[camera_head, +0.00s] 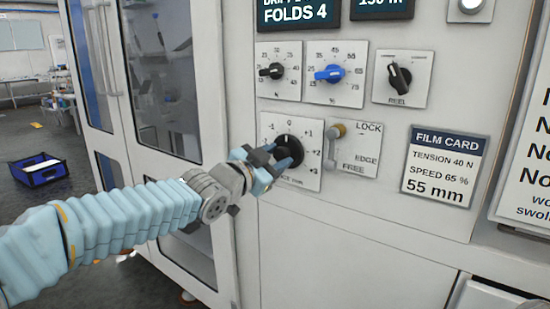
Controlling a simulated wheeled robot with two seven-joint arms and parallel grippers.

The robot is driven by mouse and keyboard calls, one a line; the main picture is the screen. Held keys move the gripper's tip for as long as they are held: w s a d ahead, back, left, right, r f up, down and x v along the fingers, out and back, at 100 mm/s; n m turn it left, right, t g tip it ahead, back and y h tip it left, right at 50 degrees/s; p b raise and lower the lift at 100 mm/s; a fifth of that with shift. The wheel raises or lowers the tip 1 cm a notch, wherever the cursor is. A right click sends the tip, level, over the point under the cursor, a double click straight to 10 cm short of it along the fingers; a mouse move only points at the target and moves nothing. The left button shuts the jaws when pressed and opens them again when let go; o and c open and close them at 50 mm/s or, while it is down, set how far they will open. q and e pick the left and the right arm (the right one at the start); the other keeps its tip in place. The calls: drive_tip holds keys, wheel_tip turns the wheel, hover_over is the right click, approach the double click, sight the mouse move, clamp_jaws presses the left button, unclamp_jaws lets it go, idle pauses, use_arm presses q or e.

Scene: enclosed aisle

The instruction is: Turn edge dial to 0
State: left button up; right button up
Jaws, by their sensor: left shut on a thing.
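The edge dial (292,141) is a round black knob on a white plate, in the lower row of the machine panel. The plate shows -1, 0, +1, +2 and +3 around the knob; the left and lower marks are partly hidden. My left gripper (281,157) comes in from the left and is shut on the edge dial, with its fingers at the knob's left and lower side. The knob's pointer direction cannot be told. Right of the dial is a lock lever (337,146) on a plate marked LOCK, EDGE and FREE, its tan knob at the top near LOCK. My right gripper is not in view.
Above are a black dial (272,71), a blue dial (330,74) and a black selector knob (399,78). A film card (444,166) reads tension 40 N, speed 65 %, 55 mm. A glass-doored cabinet (160,90) stands left. A blue crate (40,171) lies on the floor.

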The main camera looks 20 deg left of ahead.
use_arm(q)
drive_tip(key=o, duration=1.1)
drive_tip(key=shift+c, duration=0.2)
drive_tip(key=p+v, duration=0.1)
drive_tip(key=v, duration=1.2)
drive_tip(key=shift+s+p, duration=0.35)
drive_tip(key=shift+s, duration=0.05)
drive_tip(key=shift+a, duration=0.1)
